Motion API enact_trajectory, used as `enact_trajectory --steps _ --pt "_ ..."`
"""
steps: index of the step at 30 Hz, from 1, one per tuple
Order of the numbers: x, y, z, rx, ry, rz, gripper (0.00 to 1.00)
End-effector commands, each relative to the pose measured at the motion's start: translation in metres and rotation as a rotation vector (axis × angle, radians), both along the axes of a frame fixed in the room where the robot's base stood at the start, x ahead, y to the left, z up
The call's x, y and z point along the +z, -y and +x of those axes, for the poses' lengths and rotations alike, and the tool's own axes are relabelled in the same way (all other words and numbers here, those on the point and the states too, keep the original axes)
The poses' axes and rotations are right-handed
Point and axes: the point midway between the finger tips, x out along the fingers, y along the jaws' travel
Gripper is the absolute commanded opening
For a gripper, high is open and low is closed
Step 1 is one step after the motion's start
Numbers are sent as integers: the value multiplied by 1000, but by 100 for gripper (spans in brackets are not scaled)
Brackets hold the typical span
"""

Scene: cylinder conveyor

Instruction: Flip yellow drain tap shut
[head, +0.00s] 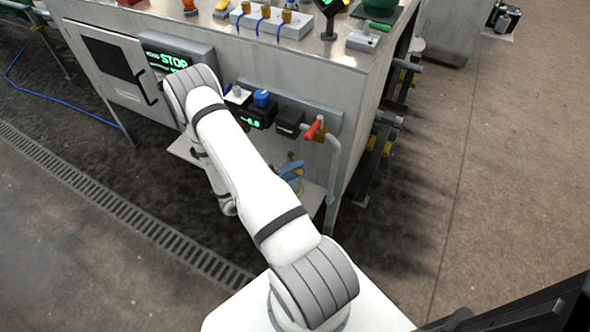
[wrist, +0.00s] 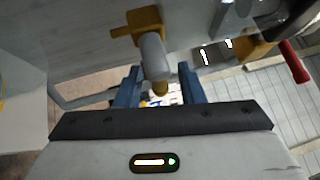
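In the wrist view, a yellow tap (wrist: 144,22) sits at the top centre, against the grey cabinet side. A grey cylindrical piece (wrist: 153,57) extends from it toward my gripper and ends in a yellow tip. My gripper (wrist: 159,70) has its two blue fingers apart, one on each side of the grey piece and tip. I see gaps on both sides; contact cannot be made out. In the head view, my gripper (head: 291,169) is low beside the cabinet's right end, below the red-handled valve. There my arm hides most of the tap.
A red-handled valve (head: 315,128) with a grey pipe is just above my gripper; a red handle (wrist: 294,62) shows at right in the wrist view. A control box with green digits (head: 258,115) is on the cabinet front. Floor to the right is clear.

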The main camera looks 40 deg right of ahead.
Motion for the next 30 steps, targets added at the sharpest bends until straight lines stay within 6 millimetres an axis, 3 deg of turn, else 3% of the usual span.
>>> enact_trajectory --steps 8,21,30 --pt "-1 -5 2 2 1 0 35" --pt "-12 -67 19 3 1 1 35" --pt "-13 -75 20 0 -1 0 35"
